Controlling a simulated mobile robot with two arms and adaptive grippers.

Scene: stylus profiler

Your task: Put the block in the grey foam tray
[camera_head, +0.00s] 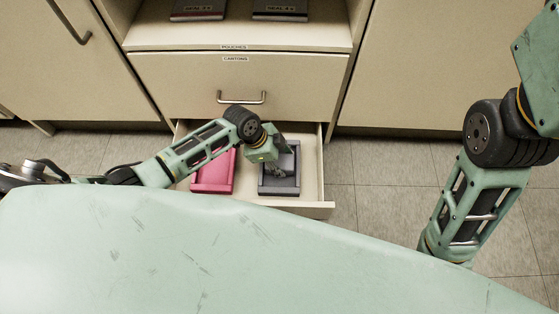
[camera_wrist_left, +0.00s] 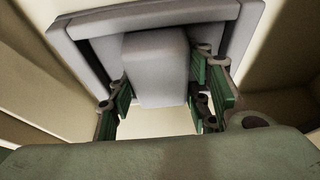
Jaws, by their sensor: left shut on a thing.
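The grey foam tray (camera_head: 279,191) lies in the open drawer, on the right side of it. My left gripper (camera_head: 277,171) reaches down over this tray. In the left wrist view, my left gripper (camera_wrist_left: 162,85) is shut on a grey block (camera_wrist_left: 157,62), with a finger pair on each side. The grey tray's raised rim (camera_wrist_left: 82,27) shows around and behind the block. Whether the block touches the tray floor I cannot tell. In the head view the block is not clearly distinguishable from the gripper. My right gripper is out of view; only its arm shows at the right.
A pink tray (camera_head: 213,187) lies left of the grey one in the same drawer (camera_head: 312,205). A closed drawer front with a metal handle (camera_head: 242,98) is directly above. Tiled floor (camera_head: 375,185) is clear to the right.

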